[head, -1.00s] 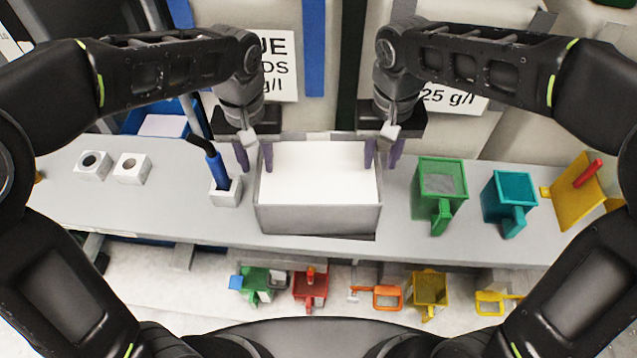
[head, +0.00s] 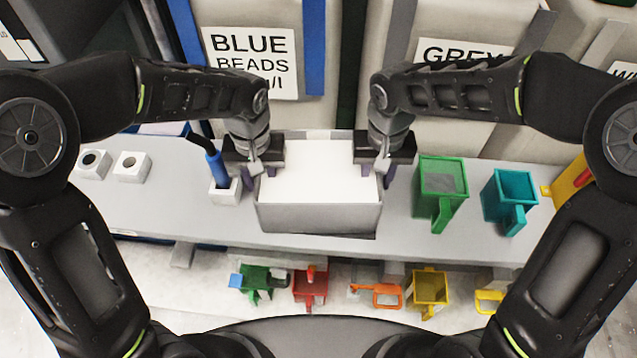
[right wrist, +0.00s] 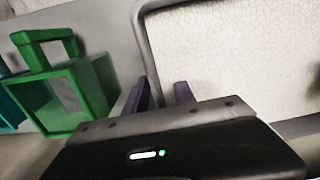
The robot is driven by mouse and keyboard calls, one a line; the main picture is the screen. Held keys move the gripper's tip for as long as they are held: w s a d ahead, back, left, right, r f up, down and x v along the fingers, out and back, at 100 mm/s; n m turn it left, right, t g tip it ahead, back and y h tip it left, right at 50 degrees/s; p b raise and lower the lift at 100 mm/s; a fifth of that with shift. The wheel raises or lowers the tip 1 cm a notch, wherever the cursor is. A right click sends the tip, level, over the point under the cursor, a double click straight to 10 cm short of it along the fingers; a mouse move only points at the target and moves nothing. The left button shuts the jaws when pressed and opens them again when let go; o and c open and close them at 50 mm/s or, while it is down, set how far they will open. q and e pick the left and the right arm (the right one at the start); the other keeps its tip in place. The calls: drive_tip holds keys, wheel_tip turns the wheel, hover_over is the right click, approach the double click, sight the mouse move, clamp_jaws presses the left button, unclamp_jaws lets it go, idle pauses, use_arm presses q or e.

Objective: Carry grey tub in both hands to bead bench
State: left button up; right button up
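The grey tub (head: 318,219) stands on the long grey bench, with a white, finely textured surface inside its rim. In the right wrist view its grey rim (right wrist: 147,55) runs down towards my fingers. My left gripper (head: 261,170) is at the tub's left wall, fingers pointing down and apart. My right gripper (head: 376,170) is at the right wall; it also shows in the right wrist view (right wrist: 160,95), its two purple fingers apart with the rim between them. Neither appears closed on the wall. The fingertips are partly hidden in the head view.
A green scoop box (head: 441,185) and a teal one (head: 510,200) stand right of the tub. A white holder with a blue-handled tool (head: 217,170) stands close on its left. Several coloured items, including a red one (head: 310,287), lie below the front edge. Labelled sacks (head: 250,60) stand behind.

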use_arm(q)
drive_tip(key=shift+c, duration=0.5)
use_arm(e)
drive_tip(key=shift+c, duration=0.5)
use_arm(q)
clamp_jaws()
use_arm(e)
clamp_jaws()
drive_tip(key=shift+r, duration=0.1)
